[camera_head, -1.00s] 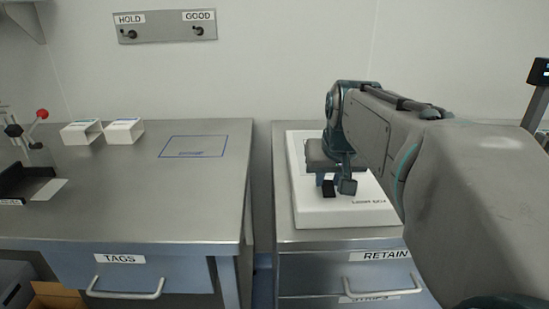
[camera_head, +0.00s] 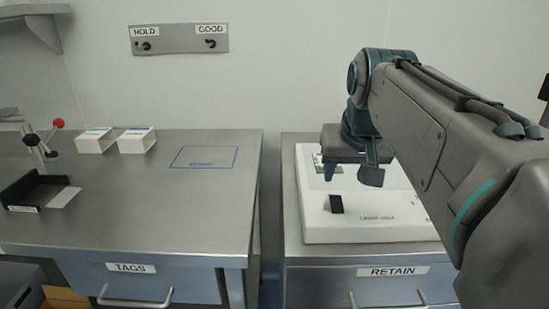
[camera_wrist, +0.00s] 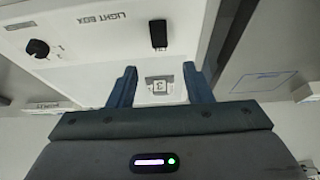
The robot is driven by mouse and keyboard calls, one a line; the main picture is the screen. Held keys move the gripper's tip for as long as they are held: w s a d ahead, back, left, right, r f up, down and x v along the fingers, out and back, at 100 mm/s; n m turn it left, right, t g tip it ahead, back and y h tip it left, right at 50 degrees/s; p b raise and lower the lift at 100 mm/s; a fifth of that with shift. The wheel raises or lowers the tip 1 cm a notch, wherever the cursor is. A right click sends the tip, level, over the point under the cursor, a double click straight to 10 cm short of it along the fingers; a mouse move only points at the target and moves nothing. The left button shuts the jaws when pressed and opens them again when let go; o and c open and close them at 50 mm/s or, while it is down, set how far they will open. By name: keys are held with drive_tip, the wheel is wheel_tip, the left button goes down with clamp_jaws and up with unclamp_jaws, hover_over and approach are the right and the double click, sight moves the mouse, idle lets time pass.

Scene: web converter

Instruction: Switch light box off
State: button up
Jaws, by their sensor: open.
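The light box (camera_head: 318,230) is a white, low box on the right-hand steel cabinet. Its black switch (camera_head: 336,204) stands on the front part of its top, left of the printed label. In the wrist view the switch (camera_wrist: 158,34) and a round black knob (camera_wrist: 38,48) show on the light box (camera_wrist: 95,45). My gripper (camera_head: 349,174) is above the box, behind the switch in the picture, apart from it. In the wrist view my gripper (camera_wrist: 160,84) is open and empty, with a small marked square between its fingers. I cannot tell the switch's position or whether the box is lit.
A RETAIN drawer (camera_head: 392,284) is below the box. The left bench (camera_head: 130,215) carries two white boxes (camera_head: 118,141), a blue-outlined area (camera_head: 204,157) and a black tray (camera_head: 35,188). A gap separates bench and cabinet.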

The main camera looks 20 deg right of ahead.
drive_tip(key=v, duration=0.5)
drive_tip(key=shift+r+p, duration=0.1)
drive_tip(key=shift+p, duration=0.25)
